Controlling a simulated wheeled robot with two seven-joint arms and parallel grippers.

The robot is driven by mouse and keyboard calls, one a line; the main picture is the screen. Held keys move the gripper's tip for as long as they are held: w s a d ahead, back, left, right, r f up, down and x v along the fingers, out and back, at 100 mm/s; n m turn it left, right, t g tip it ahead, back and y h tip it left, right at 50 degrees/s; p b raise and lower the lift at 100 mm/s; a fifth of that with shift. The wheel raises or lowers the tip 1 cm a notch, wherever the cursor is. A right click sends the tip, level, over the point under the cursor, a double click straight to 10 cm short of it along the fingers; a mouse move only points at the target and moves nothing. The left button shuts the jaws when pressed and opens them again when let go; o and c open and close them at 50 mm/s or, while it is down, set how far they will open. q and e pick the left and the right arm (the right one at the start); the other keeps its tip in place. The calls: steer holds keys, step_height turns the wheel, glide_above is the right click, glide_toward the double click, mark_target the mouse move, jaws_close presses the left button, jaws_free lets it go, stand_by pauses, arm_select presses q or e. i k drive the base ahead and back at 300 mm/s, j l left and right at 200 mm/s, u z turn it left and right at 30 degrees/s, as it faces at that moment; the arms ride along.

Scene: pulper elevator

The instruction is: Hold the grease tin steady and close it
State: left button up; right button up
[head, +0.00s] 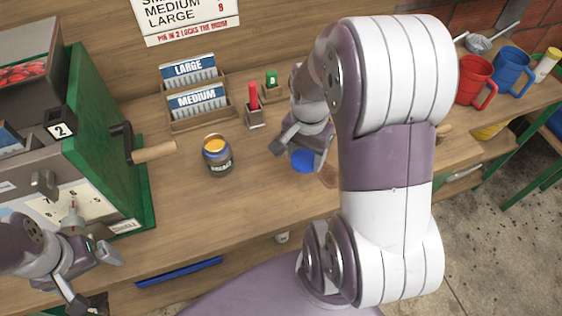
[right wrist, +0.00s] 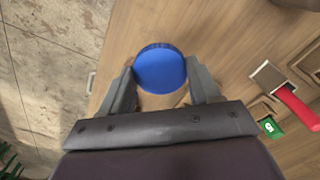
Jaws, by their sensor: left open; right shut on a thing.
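The grease tin (head: 217,154) stands upright and uncovered on the wooden bench, its yellow-orange contents showing at the top. My right gripper (head: 301,157) is to the right of the tin, apart from it, shut on a round blue lid (head: 303,162). In the right wrist view the blue lid (right wrist: 160,69) sits between the two fingertips of the right gripper (right wrist: 161,80), over the bench. My left gripper (head: 98,280) is open and empty at the lower left, near the bench's front edge, well away from the tin.
A green machine (head: 106,150) with a wooden-handled crank (head: 153,152) stands left of the tin. Card racks marked LARGE (head: 189,70) and MEDIUM (head: 197,99) and a red-handled tool (head: 253,97) stand behind. Red (head: 473,80) and blue (head: 511,68) mugs are far right. Bench around the tin is clear.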

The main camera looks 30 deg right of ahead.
mark_target(217, 152)
steer(key=k, duration=1)
